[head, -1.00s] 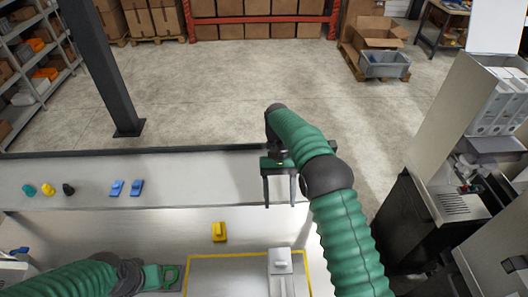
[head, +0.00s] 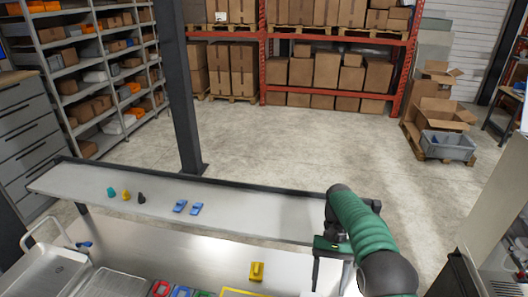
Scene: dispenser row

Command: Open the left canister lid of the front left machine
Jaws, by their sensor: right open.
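My right gripper (head: 331,286) is open and empty, its fingers pointing down over the near edge of the narrow shelf and the bright worktop. Part of a grey and black machine (head: 497,268) shows at the lower right edge, to the right of the right gripper and apart from it. I cannot tell whether it is the front left machine. No canister or lid can be made out. My left gripper is not in view.
The narrow shelf (head: 250,213) holds small coloured pieces and two blue clips (head: 180,206). A yellow block (head: 257,271) sits on the worktop. Metal trays (head: 45,272) stand at lower left. A dark post (head: 181,90) rises behind the shelf.

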